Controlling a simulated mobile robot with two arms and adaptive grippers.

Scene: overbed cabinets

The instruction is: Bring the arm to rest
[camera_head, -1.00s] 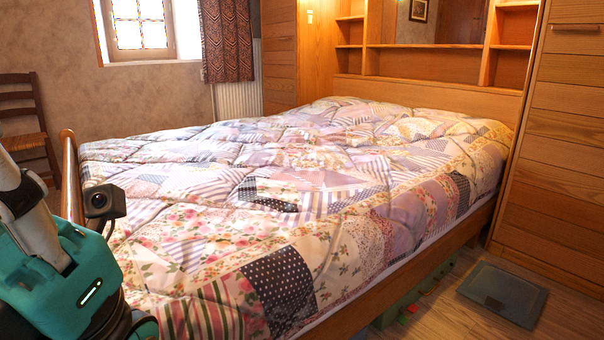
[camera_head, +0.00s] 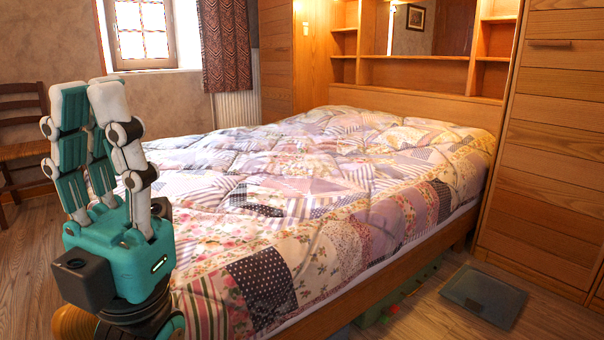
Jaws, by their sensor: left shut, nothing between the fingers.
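My left gripper (camera_head: 92,92) stands upright at the left of the head view, in front of the bed's near left corner. It has a teal palm and teal and white fingers pointing up. The fingers are shut with nothing between them, and the gripper touches nothing that I can see. It hides part of the bed's left end. My right gripper is not in view.
A bed with a patchwork quilt (camera_head: 310,190) fills the middle. A wooden chair (camera_head: 20,130) stands at the left. Wooden cabinets (camera_head: 550,130) rise at the right. A flat dark scale (camera_head: 483,295) lies on the floor, with bare floor (camera_head: 420,318) around it.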

